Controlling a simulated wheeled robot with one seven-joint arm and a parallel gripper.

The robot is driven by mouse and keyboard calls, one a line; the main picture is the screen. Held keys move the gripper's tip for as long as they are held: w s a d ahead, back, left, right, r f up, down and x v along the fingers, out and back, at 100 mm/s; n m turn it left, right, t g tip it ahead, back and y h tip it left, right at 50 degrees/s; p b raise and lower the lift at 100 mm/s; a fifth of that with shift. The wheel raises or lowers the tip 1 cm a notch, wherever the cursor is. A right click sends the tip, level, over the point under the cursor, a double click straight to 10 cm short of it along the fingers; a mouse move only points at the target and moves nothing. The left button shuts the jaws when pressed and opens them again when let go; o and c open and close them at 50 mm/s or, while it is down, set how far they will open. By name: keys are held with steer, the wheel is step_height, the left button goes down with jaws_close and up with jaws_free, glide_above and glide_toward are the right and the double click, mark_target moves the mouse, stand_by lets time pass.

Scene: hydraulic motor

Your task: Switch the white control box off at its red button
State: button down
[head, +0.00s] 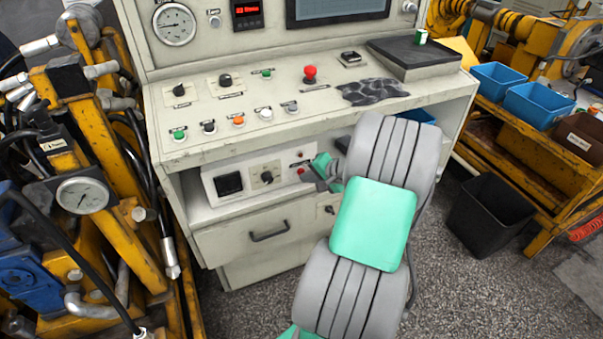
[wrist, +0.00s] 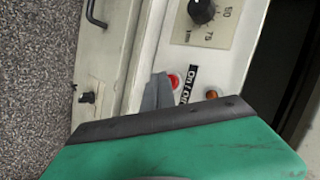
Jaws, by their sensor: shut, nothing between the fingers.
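The white control box (head: 284,182) sits on the shelf under the console top. Its front bears a black square switch (head: 229,184), a dial (head: 267,177) and the red button (head: 301,171). In the wrist view the red button (wrist: 174,82) lies beside an on/off label (wrist: 189,85), with an amber light (wrist: 212,94) to its right. My gripper (head: 315,172) is shut and empty, just right of the red button in the head view. In the wrist view its grey fingers (wrist: 157,93) are close beside the button; I cannot tell whether they touch it.
The console top (head: 215,142) above carries other buttons, including a red mushroom button (head: 310,74). A drawer with a handle (head: 269,231) is below the box. A black bin (head: 487,216) and a yellow rack with blue trays (head: 537,104) stand right. Yellow machinery (head: 110,140) crowds the left.

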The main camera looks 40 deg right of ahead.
steer(key=shift+s, duration=0.1)
steer(key=s, duration=0.2)
steer(key=s+a+p, duration=0.1)
steer(key=s, duration=0.2)
steer(key=shift+s+a+p, duration=0.3)
steer(key=shift+s+a, duration=0.05)
steer(key=shift+a, duration=0.05)
